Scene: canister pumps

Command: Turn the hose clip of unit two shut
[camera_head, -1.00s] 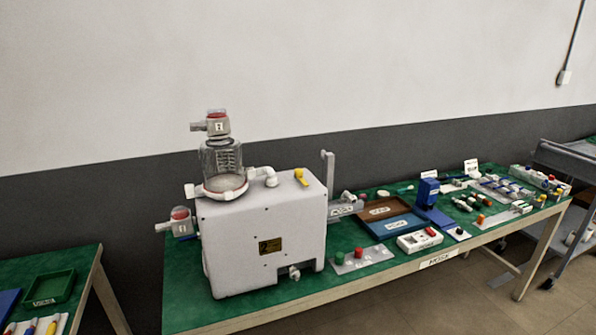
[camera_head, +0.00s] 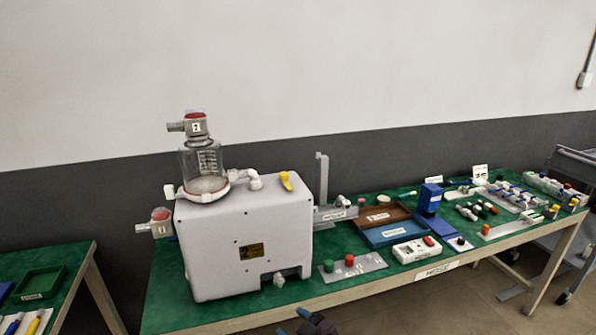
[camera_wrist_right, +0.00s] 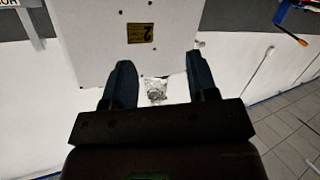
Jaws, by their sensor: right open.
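Unit two is the white box-shaped pump (camera_head: 225,255) with a yellow "2" plate (camera_head: 250,251) on its front. The plate also shows in the wrist view (camera_wrist_right: 141,33). A small grey fitting (camera_head: 279,280) sits in a recess low on the front; I cannot tell whether it is the hose clip. In the wrist view, this fitting (camera_wrist_right: 156,89) shows between the spread fingers of my right gripper (camera_wrist_right: 160,78), which is open and empty. In the head view, my right gripper (camera_head: 308,318) is low, in front of the bench. My left gripper is out of view.
A glass canister (camera_head: 204,165) and a yellow lever (camera_head: 287,181) are on the pump's top. A grey red-capped fitting (camera_head: 160,222) sticks out left. A plate with green and red knobs (camera_head: 352,267) and trays (camera_head: 388,232) stand right on the green bench (camera_head: 330,294).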

